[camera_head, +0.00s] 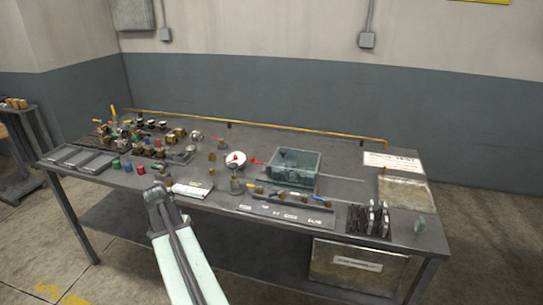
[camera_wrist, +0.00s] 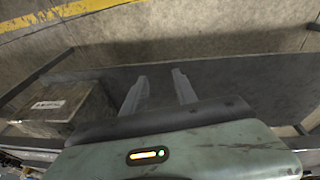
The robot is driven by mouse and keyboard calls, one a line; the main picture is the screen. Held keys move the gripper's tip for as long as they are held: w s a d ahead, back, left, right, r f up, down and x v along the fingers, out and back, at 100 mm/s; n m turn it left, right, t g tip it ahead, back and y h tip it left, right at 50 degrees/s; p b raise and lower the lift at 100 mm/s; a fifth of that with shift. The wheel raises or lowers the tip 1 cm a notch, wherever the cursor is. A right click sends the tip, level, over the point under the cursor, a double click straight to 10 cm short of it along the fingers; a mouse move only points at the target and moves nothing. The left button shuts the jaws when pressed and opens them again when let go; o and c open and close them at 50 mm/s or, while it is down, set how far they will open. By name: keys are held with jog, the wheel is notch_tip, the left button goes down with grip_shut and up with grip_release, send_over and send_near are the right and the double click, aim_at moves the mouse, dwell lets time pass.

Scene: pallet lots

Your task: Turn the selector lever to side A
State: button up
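A round white disc with red parts (camera_head: 236,158) stands near the middle of the workbench, left of the teal bin. A red piece sticks out to its right; it may be the selector lever, but it is too small to be sure. No side A mark is readable. A small grey and brass fitting (camera_head: 236,184) stands just in front of the disc. My gripper (camera_head: 157,190) is at the bench's front edge, left of the disc and apart from it. In the wrist view my gripper's two fingers (camera_wrist: 160,78) are spread with nothing between them.
The workbench (camera_head: 330,225) holds a teal bin (camera_head: 296,168), a small-parts strip (camera_head: 285,212), a rack of dark plates (camera_head: 370,218) and many small fittings at the left. A white card (camera_head: 192,190) lies near my gripper. A labelled box (camera_wrist: 62,106) shows in the wrist view.

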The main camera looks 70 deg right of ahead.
jog(key=s+d+r+m+g+p, duration=0.1)
jog(key=s+d+r+m+p, duration=0.4)
jog(key=s+d+r+p, duration=0.6)
jog(key=m+g+p, duration=0.1)
jog(key=m+p, duration=0.1)
jog(key=m, duration=0.3)
send_near(271, 195)
jog(key=shift+h, duration=0.3)
jog(key=b+x, duration=0.3)
jog(key=x, duration=0.1)
jog(key=b+x, duration=0.4)
jog(key=shift+s+r, duration=0.1)
jog(key=shift+s, duration=0.1)
jog(key=shift+r, duration=0.15)
grip_shut()
